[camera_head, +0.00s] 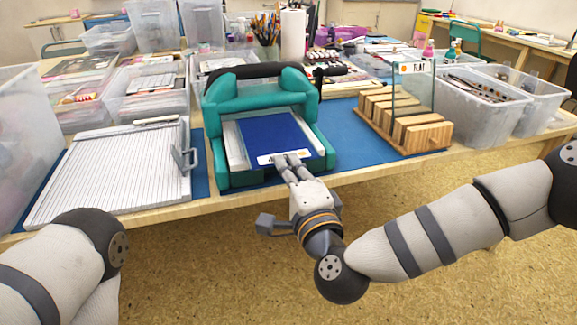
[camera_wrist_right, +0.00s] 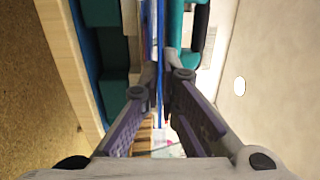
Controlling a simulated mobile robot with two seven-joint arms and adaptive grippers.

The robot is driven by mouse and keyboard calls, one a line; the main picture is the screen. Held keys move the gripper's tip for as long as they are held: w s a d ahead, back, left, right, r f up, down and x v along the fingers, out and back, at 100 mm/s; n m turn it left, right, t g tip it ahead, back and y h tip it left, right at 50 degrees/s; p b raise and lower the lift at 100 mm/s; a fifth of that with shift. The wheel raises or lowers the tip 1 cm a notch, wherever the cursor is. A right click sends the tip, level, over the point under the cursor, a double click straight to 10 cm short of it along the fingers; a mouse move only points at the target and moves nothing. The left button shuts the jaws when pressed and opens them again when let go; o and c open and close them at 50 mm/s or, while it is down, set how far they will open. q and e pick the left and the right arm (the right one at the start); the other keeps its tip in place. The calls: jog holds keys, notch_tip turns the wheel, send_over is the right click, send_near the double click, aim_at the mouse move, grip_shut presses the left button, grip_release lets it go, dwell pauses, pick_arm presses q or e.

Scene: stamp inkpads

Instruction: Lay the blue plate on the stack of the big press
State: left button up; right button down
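The teal big press (camera_head: 217,165) stands at the middle of the table, its black-topped bar at the back. The blue plate (camera_head: 270,133) lies flat within the press's open front, above a pale stack (camera_head: 234,148) that shows along its left side. My right gripper (camera_head: 291,161) is shut on the plate's front edge, by a whitish label strip. In the right wrist view the plate (camera_wrist_right: 160,50) shows edge-on between the fingertips (camera_wrist_right: 160,80). I cannot tell whether the plate touches the stack. My left gripper is out of view; only my left arm shows.
A white ribbed board with a handle (camera_head: 110,170) lies left of the press. A wooden slotted rack (camera_head: 400,125) stands to the right on the blue mat (camera_head: 350,140). Clear bins (camera_head: 470,105) stand beyond the rack. Pens and a paper roll (camera_head: 292,35) stand behind the press.

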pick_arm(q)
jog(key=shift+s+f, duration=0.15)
pick_arm(e)
jog(key=shift+f, duration=0.45)
dwell(0.4)
jog(key=c, duration=1.7)
grip_release()
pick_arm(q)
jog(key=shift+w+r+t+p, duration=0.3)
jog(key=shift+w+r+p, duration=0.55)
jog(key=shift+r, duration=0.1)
pick_arm(e)
jog(key=shift+v, duration=2.55)
